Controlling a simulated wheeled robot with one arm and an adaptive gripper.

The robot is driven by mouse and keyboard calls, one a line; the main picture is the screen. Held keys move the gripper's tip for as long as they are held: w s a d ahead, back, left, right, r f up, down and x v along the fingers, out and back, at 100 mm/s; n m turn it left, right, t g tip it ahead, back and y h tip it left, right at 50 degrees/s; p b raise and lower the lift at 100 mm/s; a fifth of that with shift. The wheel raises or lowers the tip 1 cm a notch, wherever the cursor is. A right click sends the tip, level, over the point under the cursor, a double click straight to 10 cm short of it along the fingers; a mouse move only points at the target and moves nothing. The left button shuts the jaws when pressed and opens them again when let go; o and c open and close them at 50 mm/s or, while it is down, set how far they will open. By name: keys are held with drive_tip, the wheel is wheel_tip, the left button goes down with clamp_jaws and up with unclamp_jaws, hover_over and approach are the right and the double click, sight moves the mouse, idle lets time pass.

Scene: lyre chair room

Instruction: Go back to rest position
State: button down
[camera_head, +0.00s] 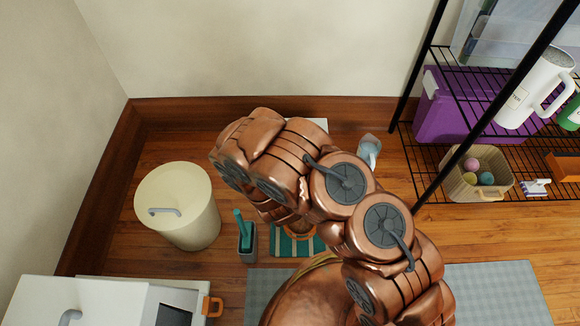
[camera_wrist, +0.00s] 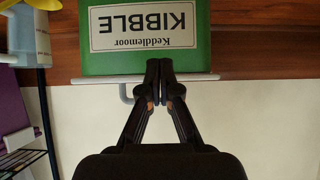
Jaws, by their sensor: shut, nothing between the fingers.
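My gripper (camera_wrist: 163,95) shows in the wrist view with its two dark fingers together and nothing between them. The fingertips point at the lower edge of a green container (camera_wrist: 148,35) with a white label reading "Keddlemoor KIBBLE", which appears upside down. I cannot tell whether they touch it. A pale flat edge and a grey handle lie just behind the fingertips. In the head view my copper arm is bent across the middle, and my gripper is hidden behind it.
A cream bin (camera_head: 180,205) stands left of my arm, with a grey holder (camera_head: 247,245) beside it. A white cabinet (camera_head: 70,290) is at lower left. A black wire rack (camera_head: 470,130) with a purple box (camera_head: 440,112) and a beige basket (camera_head: 465,187) stands right.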

drive_tip(key=shift+s+f, duration=0.15)
drive_tip(key=shift+s, duration=0.4)
drive_tip(key=s+d+r+m+g+p, duration=0.1)
drive_tip(key=s+d+r+g+p, duration=0.15)
drive_tip(key=r+p, duration=0.9)
drive_tip(key=s+d+r+g+p, duration=0.2)
drive_tip(key=d+r+p, duration=0.2)
drive_tip(key=r, duration=1.5)
drive_tip(key=s+d+r+m+g+p, duration=0.1)
drive_tip(key=s+d+r+g+p, duration=0.2)
drive_tip(key=r+p, duration=0.85)
drive_tip(key=s+d+r+g+p, duration=0.1)
drive_tip(key=s+d+r+p, duration=0.1)
drive_tip(key=s+r+p, duration=0.3)
drive_tip(key=s+d+r+n+g+p, duration=0.1)
drive_tip(key=s+r+p, duration=0.4)
drive_tip(key=s+r, duration=0.8)
drive_tip(key=s+d+r+n+g+p, duration=0.1)
drive_tip(key=s+d+r+g+p, duration=0.2)
drive_tip(key=s+r, duration=0.6)
wheel_tip(320, 180, up, 13)
drive_tip(key=shift+s+d+f+p, duration=0.1)
drive_tip(key=shift+s+d+p, duration=0.05)
drive_tip(key=shift+d+p, duration=1.05)
drive_tip(key=shift+a, duration=0.15)
